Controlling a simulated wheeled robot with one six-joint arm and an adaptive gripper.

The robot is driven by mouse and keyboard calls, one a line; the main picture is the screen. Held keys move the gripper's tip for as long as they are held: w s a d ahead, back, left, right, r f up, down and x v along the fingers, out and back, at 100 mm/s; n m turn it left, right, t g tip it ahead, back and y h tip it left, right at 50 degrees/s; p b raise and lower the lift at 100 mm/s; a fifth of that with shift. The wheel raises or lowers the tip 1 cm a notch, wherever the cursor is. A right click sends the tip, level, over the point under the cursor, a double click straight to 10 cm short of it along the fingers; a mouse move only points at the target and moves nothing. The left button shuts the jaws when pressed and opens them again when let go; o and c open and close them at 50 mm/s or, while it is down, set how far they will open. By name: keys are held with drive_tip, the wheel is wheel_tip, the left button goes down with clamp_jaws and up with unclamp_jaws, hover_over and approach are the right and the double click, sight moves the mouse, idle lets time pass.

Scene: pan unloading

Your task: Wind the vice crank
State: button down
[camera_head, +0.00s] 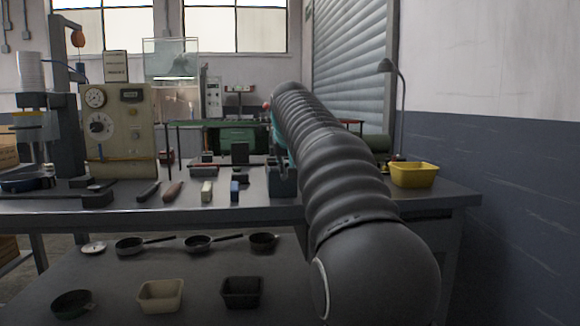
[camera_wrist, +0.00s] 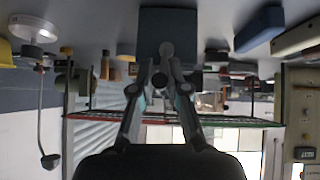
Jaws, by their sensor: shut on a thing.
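The vice (camera_head: 282,182) is a dark blue-grey block at the bench's front edge in the head view, partly covered by my arm. In the wrist view, which is upside down, the vice (camera_wrist: 168,22) is at the top centre. My gripper (camera_wrist: 161,76) is in front of it, its two fingers closed in around a grey rounded piece of the vice crank (camera_wrist: 166,48). The fingers hide part of the crank, so its angle is hard to tell. In the head view my arm hides the gripper and the crank.
The bench (camera_head: 330,212) holds several hand tools left of the vice, a yellow bin (camera_head: 414,174) and a lamp (camera_head: 400,100) on the right, and a gauge panel (camera_head: 120,130) at left. A lower surface (camera_head: 200,290) in front holds small pans and two trays.

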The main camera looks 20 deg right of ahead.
drive_tip(key=shift+a+h, duration=0.25)
drive_tip(key=shift+h, duration=0.15)
drive_tip(key=shift+f, duration=0.1)
drive_tip(key=c, duration=1.2)
unclamp_jaws()
drive_tip(key=shift+w, duration=0.1)
drive_tip(key=shift+o, duration=0.2)
drive_tip(key=v, duration=1.2)
drive_tip(key=shift+a, duration=0.1)
